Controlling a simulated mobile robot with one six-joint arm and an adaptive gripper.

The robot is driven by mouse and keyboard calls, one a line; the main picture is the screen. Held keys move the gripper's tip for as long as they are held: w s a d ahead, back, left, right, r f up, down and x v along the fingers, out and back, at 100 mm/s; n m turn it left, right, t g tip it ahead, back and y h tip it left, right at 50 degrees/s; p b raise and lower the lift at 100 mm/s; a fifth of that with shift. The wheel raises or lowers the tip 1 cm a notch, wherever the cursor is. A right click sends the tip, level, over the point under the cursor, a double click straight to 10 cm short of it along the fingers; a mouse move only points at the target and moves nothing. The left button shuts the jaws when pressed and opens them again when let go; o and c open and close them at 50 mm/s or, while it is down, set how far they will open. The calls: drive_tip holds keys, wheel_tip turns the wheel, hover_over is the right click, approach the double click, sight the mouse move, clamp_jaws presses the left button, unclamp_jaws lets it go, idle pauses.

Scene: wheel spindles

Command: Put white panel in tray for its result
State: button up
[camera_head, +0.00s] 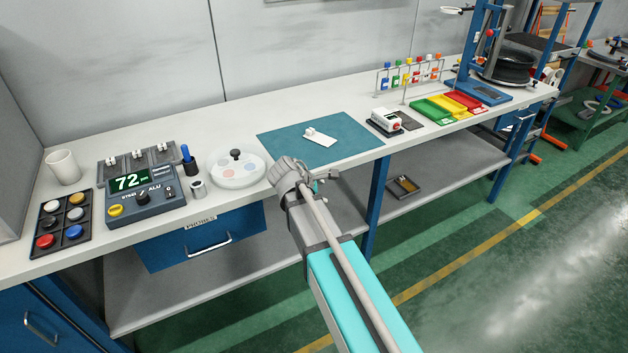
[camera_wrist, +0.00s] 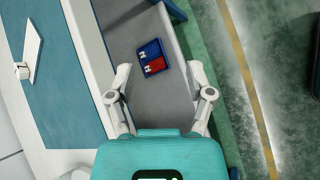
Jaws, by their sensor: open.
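The white panel (camera_head: 319,137) lies flat on the teal mat (camera_head: 280,147) on the bench, with a small raised white piece at one end. It also shows at the left of the wrist view (camera_wrist: 33,40). Three trays, green (camera_head: 428,113), yellow (camera_head: 449,105) and red (camera_head: 466,99), sit side by side at the right of the bench, with small labels on their fronts. My gripper (camera_wrist: 159,72) is open and empty. It is off the bench's front edge, over the lower shelf, apart from the panel. In the head view my arm partly hides it.
A white device (camera_head: 384,122) stands between mat and trays. A small rack with coloured tags (camera_head: 409,75) stands behind. A 72-reading meter (camera_head: 145,195), a button tray (camera_head: 62,222) and a round white dish (camera_head: 236,170) are at left. A blue-and-red item (camera_wrist: 151,58) lies on the lower shelf.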

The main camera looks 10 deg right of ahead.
drive_tip(key=s+f+m+g+y, duration=0.2)
drive_tip(key=s+m+y, duration=0.1)
drive_tip(key=s+m, duration=0.5)
drive_tip(key=s+f+m+g+y, duration=0.2)
drive_tip(key=s+f+m+y, duration=0.1)
drive_tip(key=s+m, duration=0.4)
drive_tip(key=shift+s+d+m+y, duration=0.45)
drive_tip(key=shift+s+y, duration=0.25)
drive_tip(key=shift+s, duration=0.45)
drive_tip(key=shift+c, duration=0.8)
drive_tip(key=shift+a, duration=0.1)
